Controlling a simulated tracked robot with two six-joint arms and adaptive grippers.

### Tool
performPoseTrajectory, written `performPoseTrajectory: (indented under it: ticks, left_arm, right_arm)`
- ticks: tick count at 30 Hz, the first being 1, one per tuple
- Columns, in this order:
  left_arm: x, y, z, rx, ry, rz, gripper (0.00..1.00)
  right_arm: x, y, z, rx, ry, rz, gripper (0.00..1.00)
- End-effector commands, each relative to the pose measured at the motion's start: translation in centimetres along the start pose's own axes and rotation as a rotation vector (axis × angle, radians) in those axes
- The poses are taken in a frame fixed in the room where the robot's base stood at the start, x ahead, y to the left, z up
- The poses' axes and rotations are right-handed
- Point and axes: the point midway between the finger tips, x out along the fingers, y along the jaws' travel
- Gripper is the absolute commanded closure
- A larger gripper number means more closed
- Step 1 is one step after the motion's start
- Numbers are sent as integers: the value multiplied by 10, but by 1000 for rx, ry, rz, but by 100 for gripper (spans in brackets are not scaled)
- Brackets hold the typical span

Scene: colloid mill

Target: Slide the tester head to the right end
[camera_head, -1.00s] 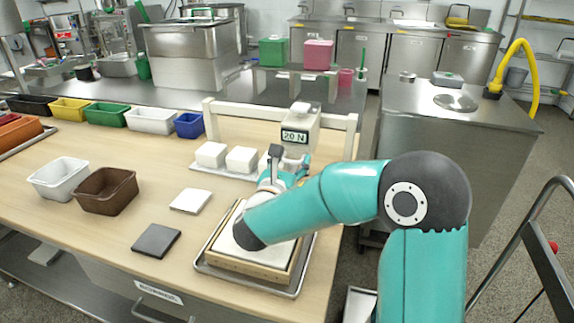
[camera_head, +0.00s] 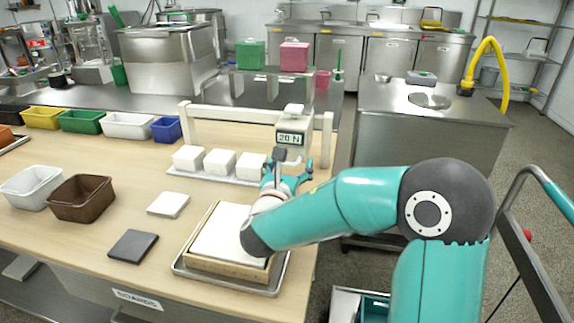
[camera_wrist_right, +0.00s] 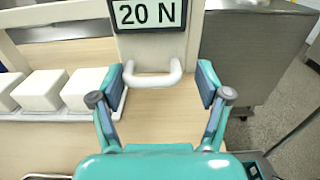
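The tester head (camera_head: 292,138) is a pale block with a "20 N" display, hanging on a cream gantry rail (camera_head: 235,113). It sits near the right post, with a small gap between them. Its white U-shaped handle (camera_wrist_right: 152,78) shows below the display in the right wrist view. My right gripper (camera_wrist_right: 161,82) is open, with its fingers on either side of the handle. The left finger is very close to the handle's left end; I cannot tell if they touch. The right gripper (camera_head: 286,178) also shows below the head in the head view. My left gripper is out of view.
Three white cubes (camera_head: 219,162) stand on a tray under the rail. A white slab in a wooden frame (camera_head: 228,268) lies below my right arm. Dark and white tiles and a brown bin (camera_head: 80,198) are to the left. A steel counter (camera_head: 430,128) stands right.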

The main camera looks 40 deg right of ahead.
Motion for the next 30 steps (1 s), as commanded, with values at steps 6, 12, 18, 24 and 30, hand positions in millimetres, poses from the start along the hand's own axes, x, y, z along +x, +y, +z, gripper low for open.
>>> performPoseTrajectory:
  ticks: [6,12,18,24,30]
  left_arm:
    - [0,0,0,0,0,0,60]
    - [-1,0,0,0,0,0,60]
    - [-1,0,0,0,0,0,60]
    - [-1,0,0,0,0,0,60]
    - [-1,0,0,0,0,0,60]
  right_arm:
    - [0,1,0,2,-1,-2,30]
    - [-3,2,1,3,-2,2,30]
    - [-26,3,1,3,-2,5,30]
    - [-66,4,0,1,-2,10,30]
    - [-102,4,-1,0,0,8,30]
